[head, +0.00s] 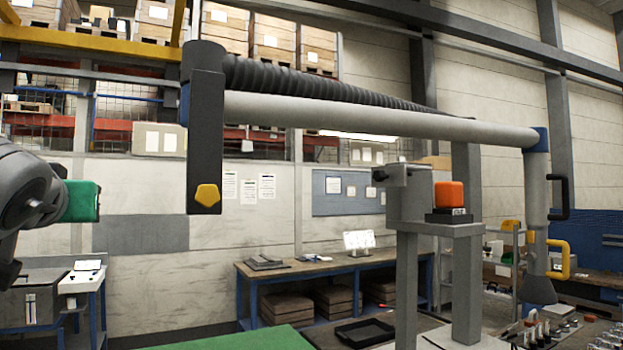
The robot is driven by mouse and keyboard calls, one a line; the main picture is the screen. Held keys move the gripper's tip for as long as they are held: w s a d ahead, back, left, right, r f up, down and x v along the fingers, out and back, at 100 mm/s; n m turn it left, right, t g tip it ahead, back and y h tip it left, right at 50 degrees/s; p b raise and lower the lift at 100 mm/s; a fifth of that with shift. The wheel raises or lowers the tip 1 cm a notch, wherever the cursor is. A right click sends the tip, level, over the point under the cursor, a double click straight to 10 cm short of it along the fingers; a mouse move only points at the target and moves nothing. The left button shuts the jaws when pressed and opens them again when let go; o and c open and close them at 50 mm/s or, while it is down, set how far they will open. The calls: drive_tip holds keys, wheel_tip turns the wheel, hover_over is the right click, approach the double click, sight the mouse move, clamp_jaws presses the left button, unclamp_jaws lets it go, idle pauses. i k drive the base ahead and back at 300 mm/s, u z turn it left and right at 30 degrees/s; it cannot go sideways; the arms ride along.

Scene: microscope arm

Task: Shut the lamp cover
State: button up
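No part in view is clearly marked as the lamp cover. A dark grey flat piece (206,130) with a yellow hexagonal knob (207,195) hangs straight down from the left end of a long pale tube (370,115). A grey funnel-shaped hood (539,290) with a yellow handle (562,258) hangs at the tube's right end; I cannot tell which of these, if either, is the cover. Part of my arm, grey with a green block at its end, shows at the left edge, apart from the hanging piece. I see no gripper fingers.
A grey stand carries an orange block (449,195) and a grey box (408,192) below the tube. A green surface (245,338) and a black tray (365,332) are low in front. A blue-legged workbench (310,267) stands by the wall. Small items crowd the lower right.

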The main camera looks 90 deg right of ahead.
sight(391, 177)
drive_tip(key=z, duration=3.55)
